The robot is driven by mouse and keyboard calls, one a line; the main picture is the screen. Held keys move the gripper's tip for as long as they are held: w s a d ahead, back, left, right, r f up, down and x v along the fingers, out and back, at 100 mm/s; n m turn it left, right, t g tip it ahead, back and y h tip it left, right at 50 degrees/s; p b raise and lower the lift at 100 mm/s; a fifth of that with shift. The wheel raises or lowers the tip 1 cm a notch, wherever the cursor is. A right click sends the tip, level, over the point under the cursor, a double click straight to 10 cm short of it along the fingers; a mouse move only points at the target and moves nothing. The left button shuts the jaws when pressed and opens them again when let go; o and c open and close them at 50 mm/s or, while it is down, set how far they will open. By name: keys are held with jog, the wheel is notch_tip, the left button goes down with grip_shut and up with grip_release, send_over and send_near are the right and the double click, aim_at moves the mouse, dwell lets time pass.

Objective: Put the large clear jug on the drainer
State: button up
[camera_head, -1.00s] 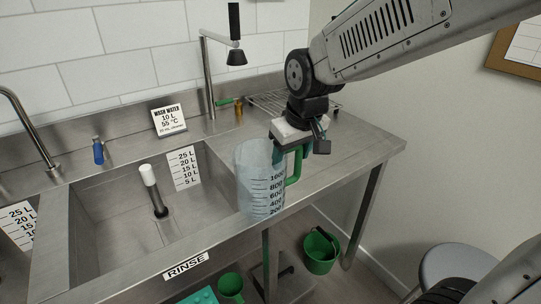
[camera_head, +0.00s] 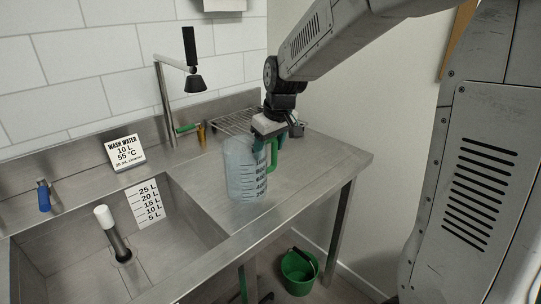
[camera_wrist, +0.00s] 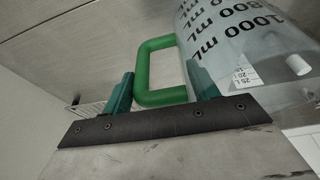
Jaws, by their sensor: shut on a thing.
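The large clear jug (camera_head: 243,170) has black volume marks and a green handle (camera_head: 272,157). It is upright at the right edge of the rinse sink, over the near part of the drainboard; I cannot tell whether its base touches. My gripper (camera_head: 270,138) is shut on the green handle, which shows between its teal fingers in the wrist view (camera_wrist: 143,70). The jug's wall fills the upper right there (camera_wrist: 240,45). The drainer, a wire rack (camera_head: 230,122), lies at the back of the drainboard, behind the jug and partly hidden by my gripper.
The rinse sink (camera_head: 70,244) with a standing white-topped pipe (camera_head: 104,217) is at left. The drainboard (camera_head: 310,165) is bare to the right. A green bucket (camera_head: 298,272) stands on the floor.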

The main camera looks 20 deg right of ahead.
jog(key=shift+w+d, duration=0.45)
jog(key=shift+w, duration=0.05)
jog(key=shift+s+x, duration=0.2)
jog(key=shift+x, duration=0.7)
jog(key=shift+s+x, duration=0.2)
jog(key=shift+x, duration=0.65)
jog(key=shift+d+f, duration=0.15)
jog(key=shift+f, duration=0.1)
jog(key=o, duration=1.5)
jog(key=a+v, duration=0.1)
jog(key=v, duration=1.1)
jog(key=s+a+f+m+g, duration=0.1)
jog(key=s, duration=1.3)
jog(key=s+a+f+m+g, duration=0.1)
jog(key=s+f+m, duration=0.1)
jog(key=s, duration=1.3)
jog(key=shift+a+h, duration=0.2)
jog(key=shift+h, duration=0.1)
